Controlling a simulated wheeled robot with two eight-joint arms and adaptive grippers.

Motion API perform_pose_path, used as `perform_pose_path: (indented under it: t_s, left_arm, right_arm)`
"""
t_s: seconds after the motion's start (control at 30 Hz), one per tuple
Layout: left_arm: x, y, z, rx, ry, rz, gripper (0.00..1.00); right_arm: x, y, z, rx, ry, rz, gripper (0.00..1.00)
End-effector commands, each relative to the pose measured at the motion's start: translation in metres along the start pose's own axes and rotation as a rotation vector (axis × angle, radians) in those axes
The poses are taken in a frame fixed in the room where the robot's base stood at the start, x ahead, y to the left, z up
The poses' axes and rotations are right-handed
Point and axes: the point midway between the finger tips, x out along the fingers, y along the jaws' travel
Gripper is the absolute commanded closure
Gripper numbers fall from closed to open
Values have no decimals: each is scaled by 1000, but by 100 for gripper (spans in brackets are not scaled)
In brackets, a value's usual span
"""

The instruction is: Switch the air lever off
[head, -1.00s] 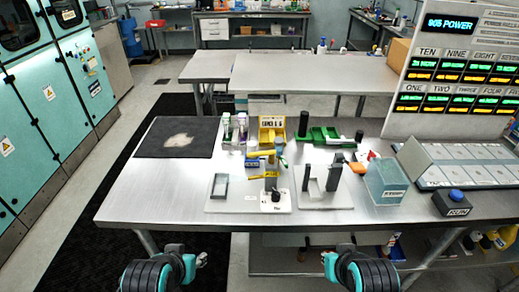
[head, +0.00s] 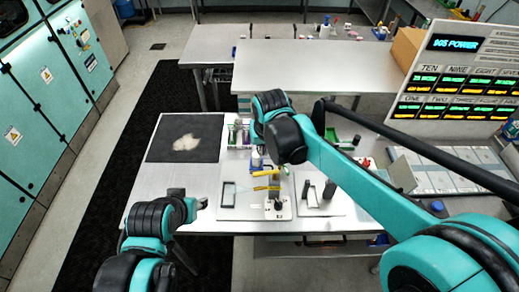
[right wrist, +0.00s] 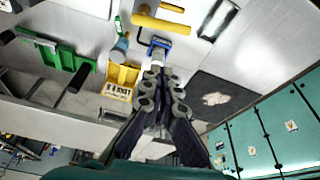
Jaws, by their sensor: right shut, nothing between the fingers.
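In the head view, a board with yellow lever handles (head: 266,187) sits at the middle of the table. A white plate with a black knob (head: 278,206) is at its front. I cannot read which lever is labelled air. In the right wrist view, a yellow bar handle (right wrist: 160,22) and a blue part (right wrist: 158,44) lie just beyond my right gripper (right wrist: 163,76). That gripper is shut and empty; whether it touches the blue part is unclear.
A dark mat (head: 160,143) lies at the table's back left. A yellow bin (right wrist: 122,80) and a green tray (right wrist: 58,55) show beside my gripper in the right wrist view. A display panel (head: 455,75) stands at the right.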

Motion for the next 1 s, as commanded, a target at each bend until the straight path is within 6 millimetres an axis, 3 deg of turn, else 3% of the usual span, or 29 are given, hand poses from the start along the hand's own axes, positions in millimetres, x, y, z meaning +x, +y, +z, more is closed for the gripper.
perform_pose_path:
  t_s: [0.57,0.77,1.0]
  left_arm:
    - [-4,0,-2,0,0,0,60]
    - [2,0,2,0,0,0,60]
    - [11,0,8,0,0,0,60]
  right_arm:
    - [6,-7,-6,-5,-10,0,100]
    - [38,-7,-5,-5,-10,0,100]
    - [90,-6,-5,-5,-10,0,100]
